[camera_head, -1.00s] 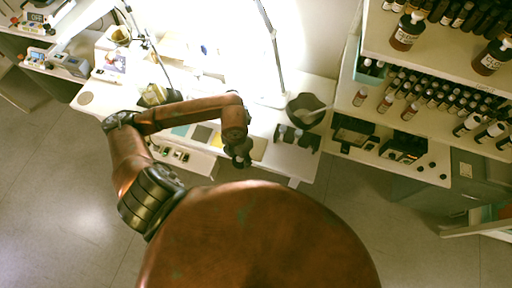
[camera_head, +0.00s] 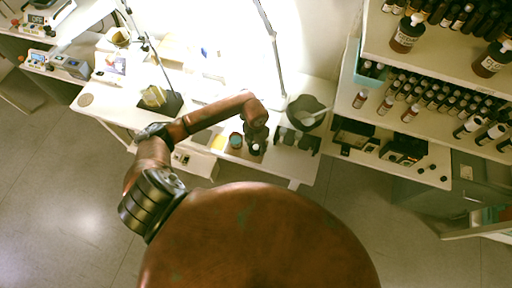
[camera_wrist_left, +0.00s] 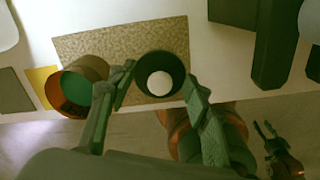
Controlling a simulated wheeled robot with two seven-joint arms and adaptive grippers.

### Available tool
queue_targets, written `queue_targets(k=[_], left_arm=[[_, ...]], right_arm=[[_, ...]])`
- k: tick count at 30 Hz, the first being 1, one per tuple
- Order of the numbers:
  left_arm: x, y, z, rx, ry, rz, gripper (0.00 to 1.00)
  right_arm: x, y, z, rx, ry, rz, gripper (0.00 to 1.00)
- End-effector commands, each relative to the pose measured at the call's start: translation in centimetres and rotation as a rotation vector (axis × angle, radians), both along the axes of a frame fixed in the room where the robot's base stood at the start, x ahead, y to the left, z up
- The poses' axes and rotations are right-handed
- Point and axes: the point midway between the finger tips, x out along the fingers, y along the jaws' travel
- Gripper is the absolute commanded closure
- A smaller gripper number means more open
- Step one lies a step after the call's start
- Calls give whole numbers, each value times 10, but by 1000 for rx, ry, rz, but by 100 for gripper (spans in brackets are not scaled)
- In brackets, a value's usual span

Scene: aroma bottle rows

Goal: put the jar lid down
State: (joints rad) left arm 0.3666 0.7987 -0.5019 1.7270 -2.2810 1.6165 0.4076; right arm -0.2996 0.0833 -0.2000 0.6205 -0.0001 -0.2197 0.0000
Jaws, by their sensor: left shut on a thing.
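My left gripper (camera_wrist_left: 160,95) is shut on the jar lid (camera_wrist_left: 159,64), a dark round piece with a white disc in its middle. The lid is over the front part of a speckled brown mat (camera_wrist_left: 100,42); I cannot tell whether it touches. An open amber jar (camera_wrist_left: 93,68) with a teal inside is left of the lid, beside the left finger. In the head view the left gripper (camera_head: 256,143) is over the bench, with the jar (camera_head: 236,140) just left. My right gripper (camera_wrist_left: 266,131) shows small at the lower right of the wrist view; its jaws are unclear.
A dark bowl (camera_head: 306,111) and a dark rack (camera_head: 297,140) are right of the gripper. A lamp pole (camera_head: 272,45) stands behind. Shelves of bottles (camera_head: 432,95) fill the right. The bench's front edge is close to the mat.

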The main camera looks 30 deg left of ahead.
Motion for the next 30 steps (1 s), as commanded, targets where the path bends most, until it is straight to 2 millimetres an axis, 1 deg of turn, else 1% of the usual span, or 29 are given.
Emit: queue_targets(k=[1, 3, 13, 14, 21, 30], left_arm=[[-1, -1, -7, -2, 1, 1, 72], [0, -1, -13, -2, -1, 1, 72], [0, 0, -16, 1, -2, 0, 72], [0, 0, -16, 0, -2, 0, 54], [0, 0, -15, 0, -2, 0, 37], [0, 0, -13, 0, -2, 0, 37]], right_arm=[[0, 0, 1, 0, 0, 0, 60], [0, 0, 1, 0, 0, -1, 60], [0, 5, -2, 5, 1, -3, 60], [0, 6, -2, 6, 1, -3, 60], [0, 6, -2, 6, 1, -3, 60], [0, 5, 0, 5, 1, -3, 60]])
